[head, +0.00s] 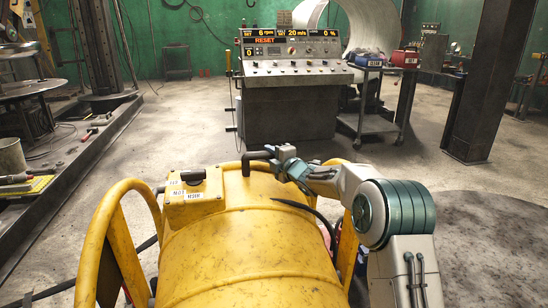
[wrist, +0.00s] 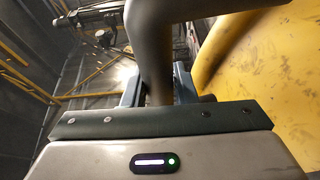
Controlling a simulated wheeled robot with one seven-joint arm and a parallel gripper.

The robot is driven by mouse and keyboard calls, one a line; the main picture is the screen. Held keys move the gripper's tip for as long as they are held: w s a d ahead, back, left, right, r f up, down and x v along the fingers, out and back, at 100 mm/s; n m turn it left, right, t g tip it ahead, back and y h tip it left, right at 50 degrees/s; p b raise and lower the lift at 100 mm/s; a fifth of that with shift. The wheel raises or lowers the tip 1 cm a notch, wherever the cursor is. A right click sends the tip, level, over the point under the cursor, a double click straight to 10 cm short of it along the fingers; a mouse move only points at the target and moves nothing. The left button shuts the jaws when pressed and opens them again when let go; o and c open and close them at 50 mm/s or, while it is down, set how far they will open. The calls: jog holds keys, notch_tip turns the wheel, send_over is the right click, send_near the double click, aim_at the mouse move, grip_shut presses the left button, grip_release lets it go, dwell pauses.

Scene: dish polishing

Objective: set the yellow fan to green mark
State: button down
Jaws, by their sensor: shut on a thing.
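The yellow fan (head: 250,235) is a large drum with tube side frames, in the bottom centre of the head view. Its yellow side fills the right of the wrist view (wrist: 265,75). A dark bent handle (head: 249,157) stands at its far top edge. My gripper (head: 272,155) is shut on this handle, reaching it from the right. In the wrist view the handle (wrist: 150,45) passes between the two fingers of my gripper (wrist: 157,88). A small yellow box with white labels (head: 193,196) sits on the fan's top left. I see no green mark in either view.
A grey control console (head: 290,110) with lit displays stands ahead. A cart (head: 372,124) with blue and red boxes is to its right, beside a dark pillar (head: 480,95). A long metal rail (head: 75,165) and bench equipment line the left. Bare concrete floor lies between fan and console.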

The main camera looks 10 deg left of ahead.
jog(key=c, duration=1.2)
grip_release()
jog(key=shift+o, duration=0.2)
jog(key=v, duration=1.3)
jog(key=shift+s+d+p, duration=0.25)
jog(key=shift+s+p, duration=0.05)
jog(key=shift+p, duration=0.1)
